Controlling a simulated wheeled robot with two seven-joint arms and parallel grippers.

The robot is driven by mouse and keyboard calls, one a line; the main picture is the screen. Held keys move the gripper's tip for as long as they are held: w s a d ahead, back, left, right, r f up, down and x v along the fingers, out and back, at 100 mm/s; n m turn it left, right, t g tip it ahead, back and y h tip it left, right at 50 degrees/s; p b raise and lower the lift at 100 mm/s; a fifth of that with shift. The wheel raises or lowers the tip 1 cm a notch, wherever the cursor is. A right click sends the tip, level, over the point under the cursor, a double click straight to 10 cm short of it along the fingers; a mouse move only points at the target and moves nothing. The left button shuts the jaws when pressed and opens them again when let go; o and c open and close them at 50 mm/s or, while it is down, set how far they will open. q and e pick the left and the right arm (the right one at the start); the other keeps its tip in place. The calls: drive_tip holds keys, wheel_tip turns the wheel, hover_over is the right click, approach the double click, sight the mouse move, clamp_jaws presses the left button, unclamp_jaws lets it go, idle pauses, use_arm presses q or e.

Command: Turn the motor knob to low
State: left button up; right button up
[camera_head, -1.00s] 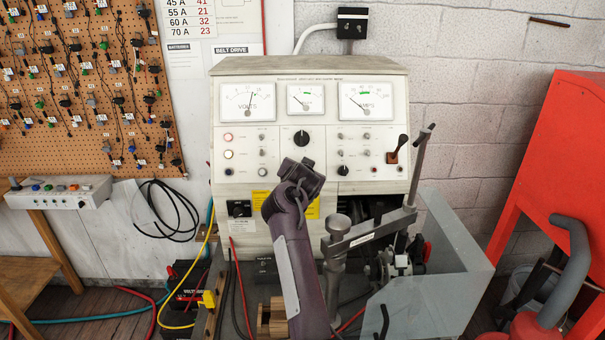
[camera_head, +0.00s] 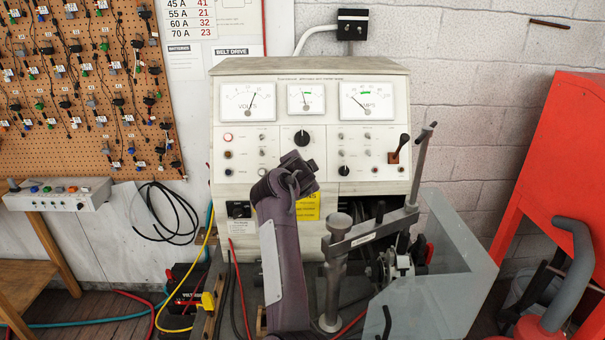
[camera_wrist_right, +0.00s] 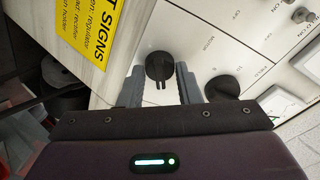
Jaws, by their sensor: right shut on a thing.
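The black motor knob (camera_wrist_right: 158,67) is on the pale test bench panel (camera_wrist_right: 200,22), by the printed word MOTOR in the right wrist view. My right gripper (camera_wrist_right: 161,78) has one grey finger on each side of it and is shut on it. Ridges on the knob's face point down in that view. I cannot read a low mark there. In the head view my right gripper (camera_head: 301,168) is against the middle of the bench front (camera_head: 226,180) and hides this knob. My left gripper is not in view.
A second black knob (camera_wrist_right: 222,84) sits close beside the right finger; a yellow sign (camera_wrist_right: 86,28) is on the other side. In the head view, a clamp arm (camera_head: 370,234) and a clear guard (camera_head: 440,285) stand right of my arm. A red machine (camera_head: 560,150) is at far right.

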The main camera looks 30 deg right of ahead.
idle(0.3)
drive_tip(key=o, duration=1)
drive_tip(key=shift+c, duration=0.2)
drive_tip(key=shift+r, duration=0.1)
